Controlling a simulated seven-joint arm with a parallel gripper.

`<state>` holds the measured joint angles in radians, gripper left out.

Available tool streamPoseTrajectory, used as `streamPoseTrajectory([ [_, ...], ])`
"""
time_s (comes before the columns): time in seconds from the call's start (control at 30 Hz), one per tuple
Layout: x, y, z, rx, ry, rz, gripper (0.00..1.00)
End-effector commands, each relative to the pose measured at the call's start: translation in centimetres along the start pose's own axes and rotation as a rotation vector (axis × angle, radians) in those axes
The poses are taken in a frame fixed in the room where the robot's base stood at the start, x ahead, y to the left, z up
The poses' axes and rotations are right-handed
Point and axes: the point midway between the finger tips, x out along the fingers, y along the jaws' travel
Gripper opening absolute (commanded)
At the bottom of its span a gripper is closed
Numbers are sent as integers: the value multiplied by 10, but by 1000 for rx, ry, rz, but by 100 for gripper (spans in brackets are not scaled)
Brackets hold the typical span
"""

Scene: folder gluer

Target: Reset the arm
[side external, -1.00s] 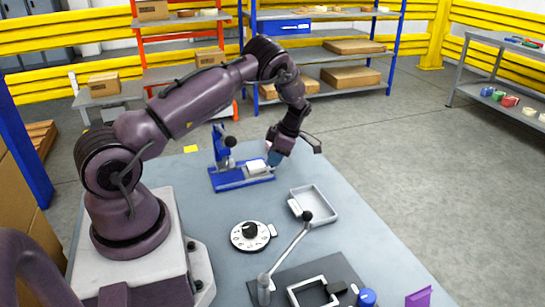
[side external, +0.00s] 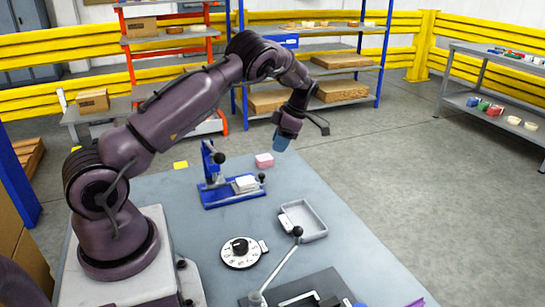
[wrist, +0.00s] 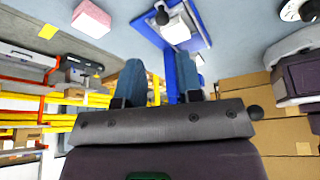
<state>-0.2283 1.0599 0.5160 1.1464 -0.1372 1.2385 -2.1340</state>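My gripper (side external: 280,146) is raised above the far edge of the grey-blue table (side external: 335,225), clear of everything on it. In the wrist view its two blue fingers (wrist: 160,72) are spread apart with nothing held between them. A pink block (side external: 264,160) lies on the table below and left of my gripper; it also shows in the wrist view (wrist: 92,17). A blue fixture (side external: 232,193) with a white block (side external: 246,183) on it stands just in front of the pink block.
A grey tray (side external: 308,222) lies right of the fixture. A round white dial (side external: 241,254) sits nearer. A long lever with a black knob (side external: 297,231) rises over a dark plate at the front. A yellow square (side external: 181,165) lies behind. Shelves (side external: 310,97) stand beyond open floor.

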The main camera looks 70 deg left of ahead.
Motion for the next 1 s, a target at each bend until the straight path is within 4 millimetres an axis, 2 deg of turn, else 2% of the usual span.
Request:
streamPoseTrajectory([
  [0.03,-8,1,1,0,-3,4,33],
  [0.2,-20,0,0,0,-1,2,33],
  [0.53,-22,0,0,2,0,1,33],
  [0.63,-21,0,0,48,-1,2,33],
  [0.73,-20,3,1,180,-5,16,33],
  [0.87,-1,-8,-6,452,7,-15,33],
  [1.0,-12,-31,-18,789,-51,-16,33],
])
